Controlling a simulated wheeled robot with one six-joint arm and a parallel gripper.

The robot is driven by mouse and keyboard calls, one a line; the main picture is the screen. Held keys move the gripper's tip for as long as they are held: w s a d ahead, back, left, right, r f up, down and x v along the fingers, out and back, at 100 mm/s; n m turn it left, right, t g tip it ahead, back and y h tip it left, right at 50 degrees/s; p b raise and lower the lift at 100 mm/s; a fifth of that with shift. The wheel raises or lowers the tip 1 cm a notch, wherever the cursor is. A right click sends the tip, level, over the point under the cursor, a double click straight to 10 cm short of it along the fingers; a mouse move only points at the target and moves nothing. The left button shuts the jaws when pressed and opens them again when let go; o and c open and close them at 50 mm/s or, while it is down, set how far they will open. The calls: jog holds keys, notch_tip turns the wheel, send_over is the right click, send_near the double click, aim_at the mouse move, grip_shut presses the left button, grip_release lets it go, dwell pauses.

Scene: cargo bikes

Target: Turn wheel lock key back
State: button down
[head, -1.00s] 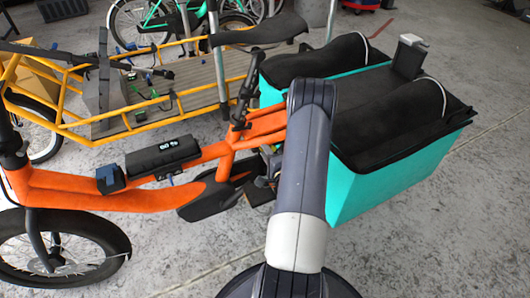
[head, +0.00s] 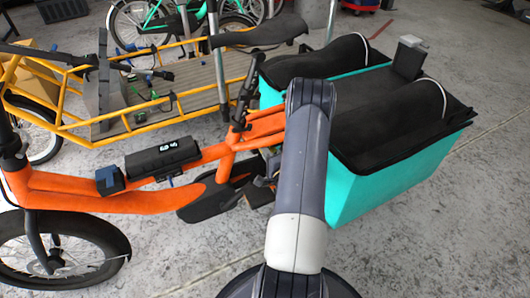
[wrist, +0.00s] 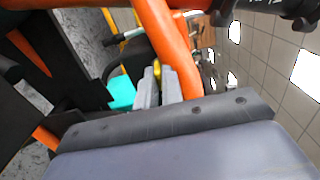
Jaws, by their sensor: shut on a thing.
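My gripper (wrist: 158,88) shows in the wrist view, with its two grey fingers close together beside an orange frame tube. It is shut on the wheel lock key, which is mostly hidden; a small yellow bit (wrist: 157,68) shows at the fingertips, and I cannot tell if it belongs to the key. The orange cargo bike (head: 120,197) stands upright in the head view. My arm reaches over its rear part and hides the gripper and the lock area there.
A turquoise cargo box (head: 400,180) with black covers is on the right of the orange bike. A yellow-framed cargo bike (head: 190,103) stands behind. A black battery with a display (head: 163,157) sits on the orange frame. Grey floor is clear in front and at right.

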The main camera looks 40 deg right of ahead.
jog(key=shift+n+b, duration=7.5)
jog(key=shift+n, duration=1.4)
jog(key=c, duration=1.6)
grip_release()
jog(key=shift+o, duration=0.2)
jog(key=shift+s, duration=0.1)
jog(key=p+v, duration=0.2)
jog(key=v, duration=0.8)
jog(key=shift+s+a, duration=0.2)
jog(key=shift+s, duration=0.1)
